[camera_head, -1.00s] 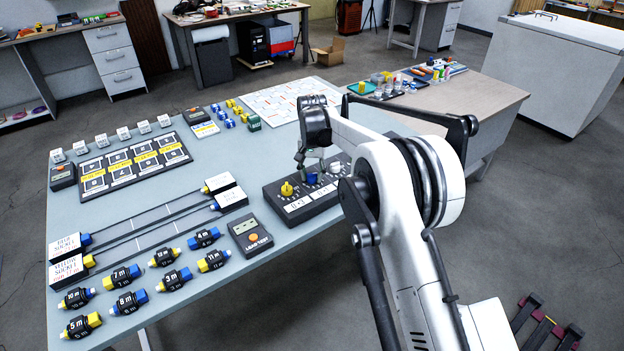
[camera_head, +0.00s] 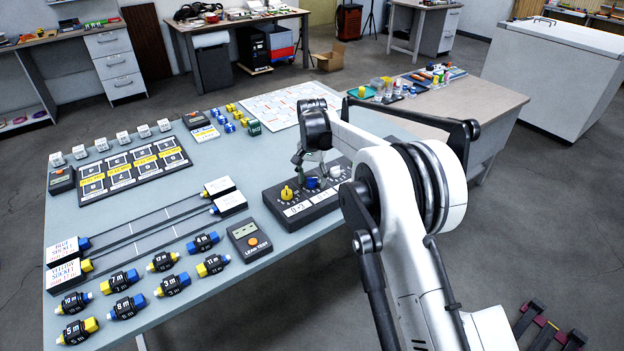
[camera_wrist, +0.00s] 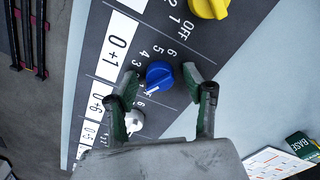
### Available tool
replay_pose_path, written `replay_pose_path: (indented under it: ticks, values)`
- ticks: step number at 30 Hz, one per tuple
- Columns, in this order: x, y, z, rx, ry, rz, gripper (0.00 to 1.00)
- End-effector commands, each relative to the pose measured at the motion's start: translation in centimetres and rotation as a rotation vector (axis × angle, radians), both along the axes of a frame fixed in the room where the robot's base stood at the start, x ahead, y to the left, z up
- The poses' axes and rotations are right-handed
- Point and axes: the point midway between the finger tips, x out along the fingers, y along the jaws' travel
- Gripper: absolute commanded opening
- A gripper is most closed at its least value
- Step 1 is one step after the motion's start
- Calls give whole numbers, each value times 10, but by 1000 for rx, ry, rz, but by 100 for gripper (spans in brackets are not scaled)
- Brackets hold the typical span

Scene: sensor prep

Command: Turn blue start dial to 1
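The blue start dial (camera_wrist: 159,75) sits on a dark control panel (camera_head: 270,199), between a yellow dial (camera_wrist: 208,8) and a white dial (camera_wrist: 134,120). Its pale pointer mark faces toward the lower left in the wrist view; I cannot tell which number it points at. My gripper (camera_wrist: 161,80) is open, one finger on each side of the blue dial, with a visible gap on both sides. In the head view the blue dial (camera_head: 312,183) shows just below my gripper (camera_head: 311,166).
A lead test box (camera_head: 249,239) stands left of the panel, with several blue and yellow connectors (camera_head: 173,284) farther left. A white grid sheet (camera_head: 292,106) lies behind the panel. The table's front edge is close to the panel.

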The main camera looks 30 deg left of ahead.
Motion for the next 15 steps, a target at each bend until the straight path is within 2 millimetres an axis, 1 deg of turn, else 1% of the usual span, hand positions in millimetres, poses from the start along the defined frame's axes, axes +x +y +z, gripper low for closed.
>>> replay_pose_path:
  ticks: [5, 8, 11, 15]
  values:
    - [0, 0, 2, 0, 0, 0, 47]
    - [0, 0, 10, 0, 0, 0, 47]
    - [0, 0, 24, 0, 0, 0, 47]
    - [0, 0, 52, 0, 0, 0, 47]
